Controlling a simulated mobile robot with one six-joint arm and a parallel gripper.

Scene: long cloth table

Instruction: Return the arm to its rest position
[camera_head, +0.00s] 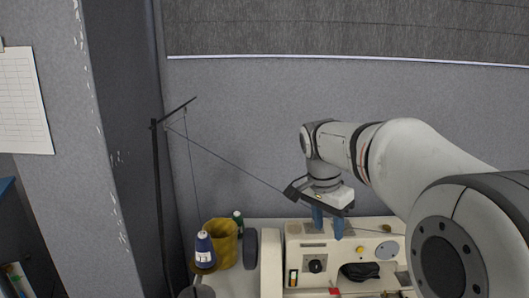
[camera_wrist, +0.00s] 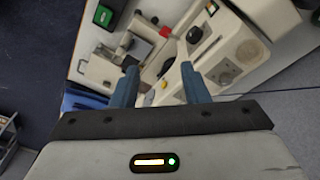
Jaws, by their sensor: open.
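My gripper (camera_head: 327,224) hangs from my arm over a cream sewing machine (camera_head: 294,251), at its upper edge in the head view. Its two blue fingers point down and stand apart, with nothing seen between them. In the wrist view my gripper (camera_wrist: 160,84) is open, and the machine (camera_wrist: 245,50) lies beyond the fingertips. I cannot tell whether the fingertips touch the machine.
Left of the machine are a blue thread cone (camera_head: 205,251), a mustard container (camera_head: 224,240) and a dark green spool (camera_head: 239,219). A thin dark thread stand (camera_head: 158,190) rises beside them. A grey wall (camera_head: 240,110) stands behind.

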